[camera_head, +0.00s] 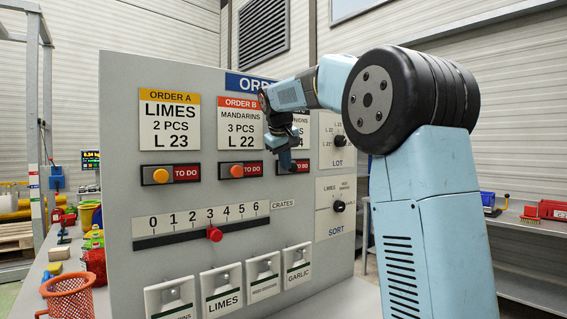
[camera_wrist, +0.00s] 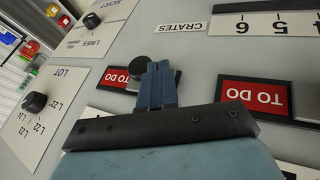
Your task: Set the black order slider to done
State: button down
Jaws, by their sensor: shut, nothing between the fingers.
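The black order slider is the third in the row on the grey panel and reads TO DO. In the wrist view its round black knob (camera_wrist: 140,66) shows just left of my fingertips, with its red TO DO label (camera_wrist: 116,79) further left. In the head view my gripper hides the knob, and part of the label (camera_head: 300,166) shows. My gripper (camera_head: 286,165) is shut and empty, its blue fingers (camera_wrist: 160,70) pointing at the panel right beside the knob. I cannot tell whether they touch it. The fingers cover part of the slider.
Below are a red crates slider (camera_head: 214,234) and several switches (camera_head: 221,282). Black LOT (camera_head: 340,140) and SORT (camera_head: 339,206) dials stand right. My arm covers part of the third order card.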

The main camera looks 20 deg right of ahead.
jog(key=w+d, duration=0.1)
jog(key=d, duration=0.1)
jog(key=w+d, duration=0.1)
jog(key=d, duration=0.4)
jog(key=shift+w, duration=0.4)
jog(key=shift+d, duration=0.1)
jog(key=s+a+r, duration=0.6)
jog(key=r, duration=0.3)
jog(key=shift+a+r, duration=0.15)
jog(key=shift+a, duration=0.1)
jog(key=shift+s, duration=0.2)
